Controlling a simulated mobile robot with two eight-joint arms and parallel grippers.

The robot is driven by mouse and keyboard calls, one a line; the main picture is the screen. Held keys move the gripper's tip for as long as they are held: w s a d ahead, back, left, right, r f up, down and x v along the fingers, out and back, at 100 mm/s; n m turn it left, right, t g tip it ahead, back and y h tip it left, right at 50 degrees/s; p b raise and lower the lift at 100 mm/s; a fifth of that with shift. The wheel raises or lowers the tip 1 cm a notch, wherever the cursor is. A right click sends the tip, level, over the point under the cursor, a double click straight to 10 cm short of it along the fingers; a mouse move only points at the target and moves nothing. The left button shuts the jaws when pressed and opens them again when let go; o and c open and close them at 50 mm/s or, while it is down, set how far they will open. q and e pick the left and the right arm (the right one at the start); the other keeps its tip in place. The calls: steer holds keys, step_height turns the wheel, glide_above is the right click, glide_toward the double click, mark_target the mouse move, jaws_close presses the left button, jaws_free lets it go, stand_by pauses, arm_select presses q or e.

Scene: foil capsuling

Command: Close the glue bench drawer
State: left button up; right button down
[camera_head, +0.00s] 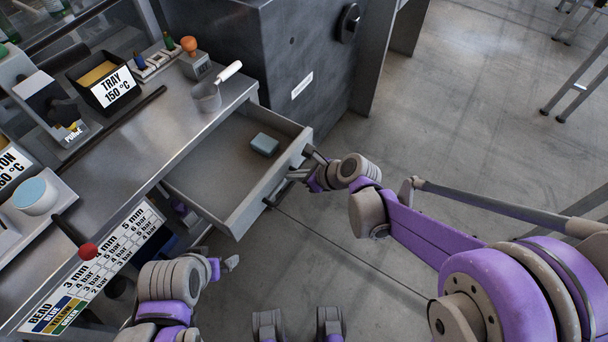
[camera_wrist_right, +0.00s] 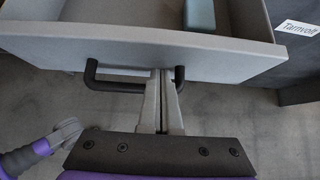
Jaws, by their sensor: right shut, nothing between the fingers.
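The glue bench drawer (camera_head: 218,178) is pulled out from under the metal bench top, with its inside showing. A blue-green block (camera_head: 264,144) lies in it near the right side. My right gripper (camera_head: 292,176) is at the outside of the drawer front. In the right wrist view its fingers (camera_wrist_right: 165,78) are shut with nothing between them, their tips close to the drawer front (camera_wrist_right: 130,50). They overlap the right part of the dark bar handle (camera_wrist_right: 112,88); contact is unclear. My left gripper (camera_head: 231,263) is low, left of the drawer, its jaw opening unclear.
The bench top (camera_head: 150,130) carries a black tray box (camera_head: 103,84), a cup with a white-handled tool (camera_head: 207,97) and a stamp with an orange knob (camera_head: 190,45). A grey cabinet (camera_head: 290,50) stands behind the drawer.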

steer(key=shift+w+a+f, duration=0.2)
steer(key=shift+f, duration=0.05)
steer(key=b, duration=0.1)
glide_above(226, 148)
steer(key=shift+s+d, duration=0.35)
steer(key=shift+d, duration=0.1)
steer(key=shift+w+a, duration=0.3)
steer(key=shift+a, duration=0.05)
steer(key=shift+r, duration=0.15)
steer(key=shift+a, duration=0.1)
